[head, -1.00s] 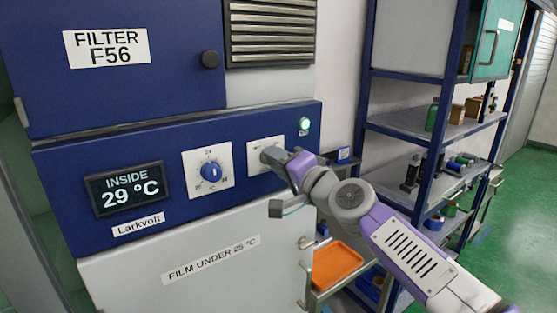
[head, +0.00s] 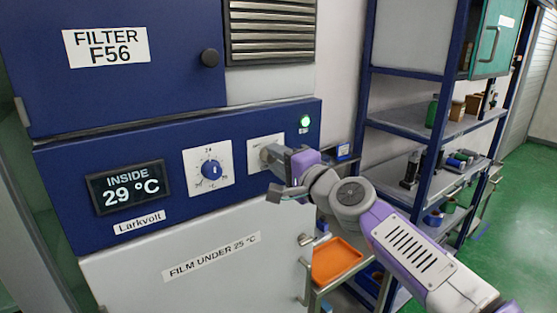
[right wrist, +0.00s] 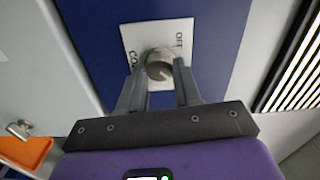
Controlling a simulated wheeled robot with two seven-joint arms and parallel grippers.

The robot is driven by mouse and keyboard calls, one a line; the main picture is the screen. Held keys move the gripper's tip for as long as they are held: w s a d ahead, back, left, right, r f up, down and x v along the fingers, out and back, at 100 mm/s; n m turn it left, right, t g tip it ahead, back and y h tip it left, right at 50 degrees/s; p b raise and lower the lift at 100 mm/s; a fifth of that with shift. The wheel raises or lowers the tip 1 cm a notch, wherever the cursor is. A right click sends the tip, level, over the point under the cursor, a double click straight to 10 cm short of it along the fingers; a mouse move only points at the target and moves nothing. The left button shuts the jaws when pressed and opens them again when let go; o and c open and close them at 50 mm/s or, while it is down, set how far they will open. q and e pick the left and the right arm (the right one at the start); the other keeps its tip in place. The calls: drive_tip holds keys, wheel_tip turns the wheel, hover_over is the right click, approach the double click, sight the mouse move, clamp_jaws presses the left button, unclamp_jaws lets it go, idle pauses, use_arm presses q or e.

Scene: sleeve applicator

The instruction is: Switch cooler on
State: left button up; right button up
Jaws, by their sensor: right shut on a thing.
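The cooler (head: 75,225) has a blue control panel with a white switch plate (head: 254,146). In the right wrist view this plate (right wrist: 130,40) is marked OFF on the right and a partly hidden word starting with CO on the left. A round grey switch knob (right wrist: 160,62) sits in its middle. My right gripper (right wrist: 159,72) is shut on the knob, one finger on each side; in the head view the gripper (head: 268,154) covers most of it. I cannot tell where the knob points. A green lamp (head: 304,122) glows above right. My left gripper is not in view.
The display (head: 125,187) reads INSIDE 29 °C. A blue temperature dial (head: 211,170) sits left of the switch. Below are a white door (head: 190,285) labelled FILM UNDER 25 °C and an orange tray (head: 336,262). Blue shelving (head: 425,160) stands to the right.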

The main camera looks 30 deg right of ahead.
drive_tip(key=o, duration=1)
drive_tip(key=shift+o, duration=0.2)
drive_tip(key=shift+s, duration=0.1)
drive_tip(key=s, duration=0.7)
drive_tip(key=shift+s+d+b, duration=0.2)
drive_tip(key=shift+d+b, duration=0.1)
